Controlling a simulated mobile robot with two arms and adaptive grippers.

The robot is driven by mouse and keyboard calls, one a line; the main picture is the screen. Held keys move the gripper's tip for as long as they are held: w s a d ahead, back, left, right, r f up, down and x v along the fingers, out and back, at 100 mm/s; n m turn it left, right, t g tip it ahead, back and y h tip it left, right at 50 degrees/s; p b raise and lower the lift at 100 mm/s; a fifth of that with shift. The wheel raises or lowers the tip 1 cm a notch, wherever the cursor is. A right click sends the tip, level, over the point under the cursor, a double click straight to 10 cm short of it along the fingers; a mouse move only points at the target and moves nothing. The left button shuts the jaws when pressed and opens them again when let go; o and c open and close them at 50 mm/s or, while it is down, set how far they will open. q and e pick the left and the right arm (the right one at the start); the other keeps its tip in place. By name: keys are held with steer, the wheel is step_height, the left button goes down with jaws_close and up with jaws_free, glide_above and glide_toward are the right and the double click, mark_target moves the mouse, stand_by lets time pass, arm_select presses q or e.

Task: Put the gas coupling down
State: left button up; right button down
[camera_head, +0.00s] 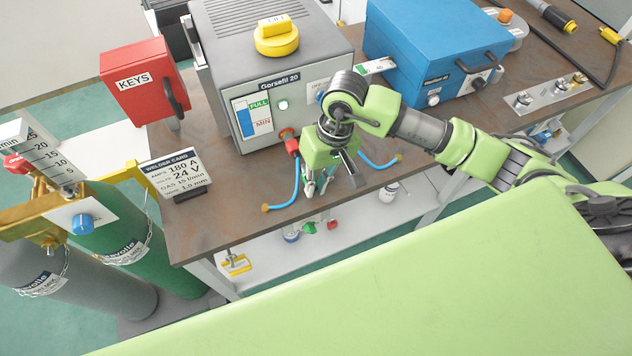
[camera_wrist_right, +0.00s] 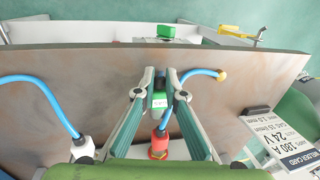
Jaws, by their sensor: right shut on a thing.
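My right gripper (camera_head: 318,190) points down over the front part of the brown bench (camera_head: 215,215), in front of the grey welding machine (camera_head: 270,115). In the right wrist view the gripper (camera_wrist_right: 160,80) has its two fingers close together, shut on a small green and white piece (camera_wrist_right: 158,101), which I take to be the gas coupling. In the head view the fingers mostly hide it. I cannot tell whether it touches the bench top. My left gripper is not in view.
A second blue hose (camera_head: 375,163) lies right of the gripper. A welder card (camera_head: 175,170) stands at the bench's left. A blue box (camera_head: 425,50) stands to the right. Small coloured pieces (camera_head: 308,227) lie on the lower shelf. The front left bench top is clear.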

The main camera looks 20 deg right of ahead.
steer(key=shift+f, duration=0.55)
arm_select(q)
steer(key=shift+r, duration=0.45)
arm_select(e)
steer(key=shift+f, duration=0.1)
steer(key=shift+f, duration=0.1)
steer(key=c, duration=2.1)
jaws_free()
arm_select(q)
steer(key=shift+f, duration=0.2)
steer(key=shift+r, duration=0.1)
